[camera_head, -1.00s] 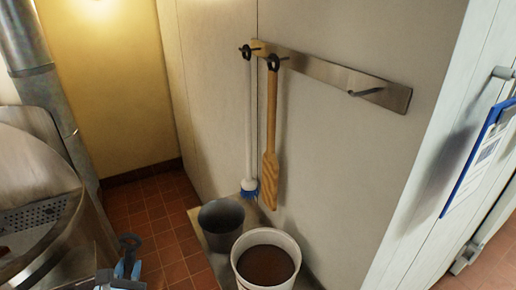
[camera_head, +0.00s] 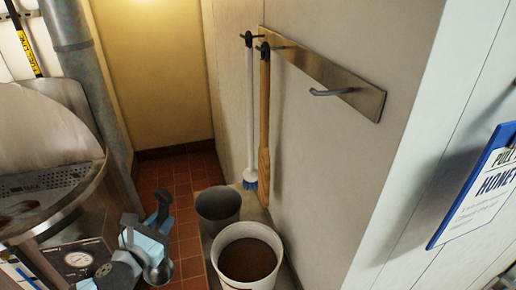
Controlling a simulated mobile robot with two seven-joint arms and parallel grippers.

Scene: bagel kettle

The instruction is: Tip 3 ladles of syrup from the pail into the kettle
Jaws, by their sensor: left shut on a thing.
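The pail (camera_head: 217,268) is white and stands at bottom centre, with brown syrup (camera_head: 249,260) inside. The kettle (camera_head: 45,130) is a big steel vessel at the left, with a perforated strip and a rim, partly cut off by the frame. My left gripper (camera_head: 150,222) is at lower left, between the kettle and the pail. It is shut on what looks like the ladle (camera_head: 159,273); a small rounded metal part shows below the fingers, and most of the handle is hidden. My right gripper is out of view.
A grey bucket (camera_head: 218,206) stands just behind the pail. A wall rack (camera_head: 330,75) holds a white-handled brush (camera_head: 250,120) and a wooden paddle (camera_head: 264,120); its right hook is empty. A dial panel (camera_head: 78,260) sits below the kettle. A blue-edged sign (camera_head: 480,190) is at right.

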